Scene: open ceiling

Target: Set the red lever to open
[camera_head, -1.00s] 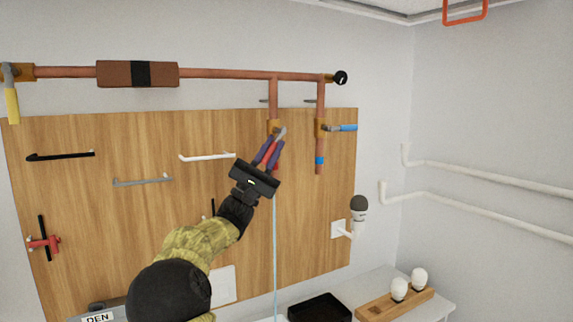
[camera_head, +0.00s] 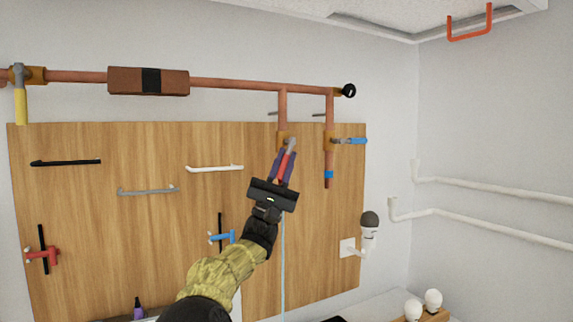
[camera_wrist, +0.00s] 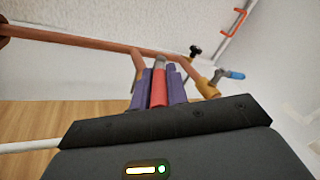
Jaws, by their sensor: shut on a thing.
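The red lever (camera_head: 287,162) hangs from a brass valve (camera_head: 282,140) on the left of two downward pipe branches, at the upper right of the wooden panel. Its handle points down with a slight slant, and its grey end is at the valve. My gripper (camera_head: 284,164) comes from below, with its purple fingers closed on both sides of the handle. In the wrist view the red lever (camera_wrist: 159,86) shows between the fingers (camera_wrist: 159,88). The lower end of the handle is hidden by my gripper.
A blue lever (camera_head: 355,141) sticks out sideways from the right branch. A yellow lever (camera_head: 20,106) hangs at far left. Hooks, including a white one (camera_head: 214,169), and a red tap (camera_head: 41,256) are on the wooden panel (camera_head: 100,225). A thin pale blue line (camera_head: 282,265) runs down below my gripper.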

